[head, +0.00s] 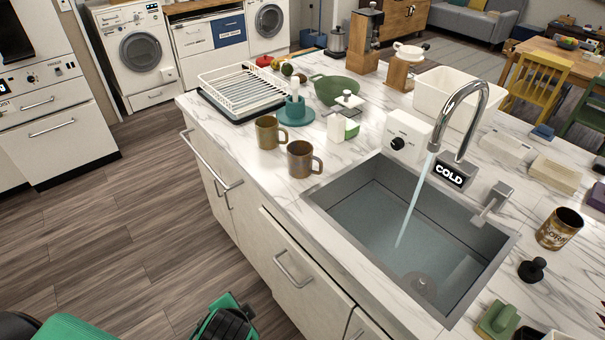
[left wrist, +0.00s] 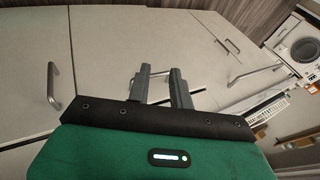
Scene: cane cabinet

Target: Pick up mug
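Two mugs stand upright on the marble counter (head: 365,145), left of the sink. One is olive-brown (head: 267,133) and the other is darker brown (head: 300,160), nearer the sink. A brown and gold mug-like container with lettering (head: 560,229) stands right of the sink. My left gripper (head: 236,308) is partly visible at the bottom of the head view, low beside the cabinet front and away from the mugs. In the left wrist view its two grey fingers (left wrist: 159,72) are apart with nothing between them. No mug shows in that view. My right gripper is not in view.
A sink (head: 400,235) with a running faucet (head: 462,110) lies right of the mugs. A white dish rack (head: 242,90), a teal brush holder (head: 295,112) and a soap bottle (head: 336,126) stand behind them. Cabinet handles (head: 294,270) protrude from the front. The floor at left is clear.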

